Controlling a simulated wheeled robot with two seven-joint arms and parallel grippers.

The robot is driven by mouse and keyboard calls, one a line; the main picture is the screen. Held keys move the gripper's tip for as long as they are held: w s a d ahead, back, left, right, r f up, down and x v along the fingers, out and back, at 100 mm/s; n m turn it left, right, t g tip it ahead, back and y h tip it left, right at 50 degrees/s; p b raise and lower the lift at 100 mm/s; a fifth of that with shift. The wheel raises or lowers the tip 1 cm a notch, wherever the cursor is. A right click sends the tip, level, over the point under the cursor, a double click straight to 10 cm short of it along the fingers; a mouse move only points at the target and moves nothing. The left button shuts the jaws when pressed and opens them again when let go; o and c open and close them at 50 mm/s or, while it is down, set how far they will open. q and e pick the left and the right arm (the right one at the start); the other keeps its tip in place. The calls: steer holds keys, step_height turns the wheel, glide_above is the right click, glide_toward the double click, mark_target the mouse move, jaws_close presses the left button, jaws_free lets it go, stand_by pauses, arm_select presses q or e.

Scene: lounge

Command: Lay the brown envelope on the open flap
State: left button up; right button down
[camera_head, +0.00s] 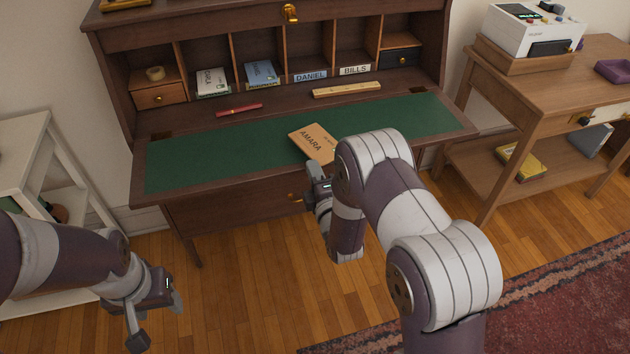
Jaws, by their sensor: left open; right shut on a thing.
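The brown envelope (313,140), marked AMARA, is over the green surface of the open flap (225,151), near its front middle. I cannot tell if it touches the flap. My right gripper (318,172) is at the envelope's near edge and shut on it; my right arm hides part of the envelope's right side. My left gripper (157,322) is open and empty, low at the left over the wood floor, well away from the desk.
A red pen (239,110) and a wooden ruler (346,90) lie behind the green surface. Pigeonholes labelled DANIEL (310,76) and BILLS (355,70) stand behind. A white shelf (60,170) is at left, a side table (545,90) at right. The flap's left half is clear.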

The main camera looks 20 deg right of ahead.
step_height(320, 180, down, 3)
steer(key=shift+r, duration=0.15)
steer(key=c, duration=1.7)
jaws_free()
steer(key=o, duration=0.4)
